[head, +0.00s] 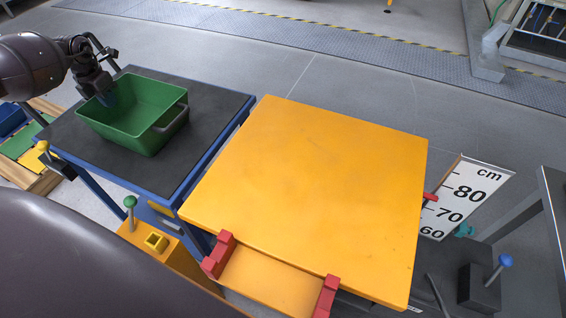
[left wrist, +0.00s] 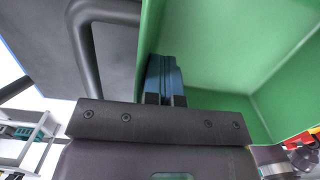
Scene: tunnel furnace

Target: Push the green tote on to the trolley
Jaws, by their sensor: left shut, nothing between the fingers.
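The green tote (head: 150,105) is open and upright on the dark top of a blue-framed table (head: 205,105) at the left in the head view. A grey handle (head: 172,118) is on its right end. The orange-topped platform (head: 310,180), apparently the trolley, stands to the right of this table. My left gripper (head: 108,98) reaches down inside the tote at its left end. In the left wrist view its blue fingers (left wrist: 163,78) are together and empty beside the green wall (left wrist: 220,50); contact is unclear. My right gripper is not in view.
Red blocks (head: 219,252) sit at the platform's near edge. A centimetre scale (head: 463,198) stands at its right. Green-knobbed (head: 130,202) and blue-knobbed (head: 505,262) levers stand near the front. The orange top is bare.

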